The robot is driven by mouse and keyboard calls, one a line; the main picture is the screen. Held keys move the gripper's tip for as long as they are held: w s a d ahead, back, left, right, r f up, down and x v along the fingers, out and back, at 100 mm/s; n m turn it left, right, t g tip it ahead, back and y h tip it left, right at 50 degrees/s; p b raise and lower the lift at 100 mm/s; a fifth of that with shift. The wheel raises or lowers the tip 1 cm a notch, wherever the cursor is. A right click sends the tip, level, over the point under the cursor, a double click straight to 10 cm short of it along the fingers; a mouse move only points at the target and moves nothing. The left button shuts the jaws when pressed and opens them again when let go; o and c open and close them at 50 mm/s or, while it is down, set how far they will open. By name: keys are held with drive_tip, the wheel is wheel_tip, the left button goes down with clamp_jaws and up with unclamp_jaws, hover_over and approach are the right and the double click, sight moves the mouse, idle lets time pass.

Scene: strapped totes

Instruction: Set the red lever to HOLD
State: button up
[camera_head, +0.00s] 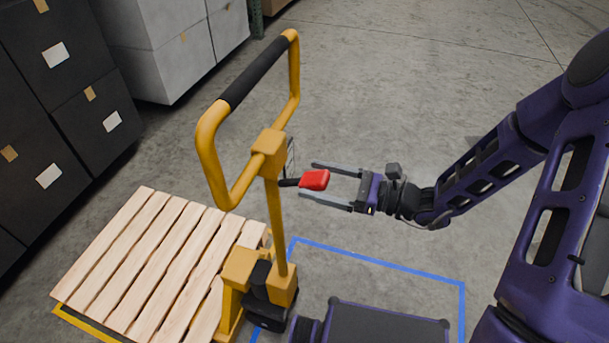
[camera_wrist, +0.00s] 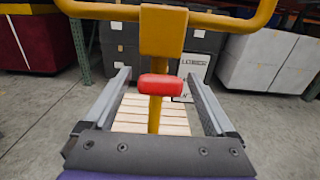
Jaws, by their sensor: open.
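The red lever (camera_head: 314,179) sticks out on a dark stem from the yellow post of a pallet jack (camera_head: 275,215), just below its handle block. In the wrist view the lever's red grip (camera_wrist: 160,85) lies level between my fingers. My gripper (camera_head: 307,180) is open, with one finger on each side of the lever and a visible gap to each. It also shows in the wrist view (camera_wrist: 157,73). A white label plate (camera_wrist: 192,66) behind the post reads LOWER; its other text is hidden or too small to read.
The jack's yellow loop handle (camera_head: 212,150) with a black grip rises above the lever. A wooden pallet (camera_head: 150,255) lies at the left. Dark boxes (camera_head: 60,100) and white boxes (camera_head: 180,50) stand behind. Blue tape (camera_head: 380,262) marks the floor. Open floor lies behind my gripper.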

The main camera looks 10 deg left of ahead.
sight(307, 177)
drive_tip(key=shift+w+a, duration=0.15)
drive_tip(key=shift+a, duration=1.5)
clamp_jaws()
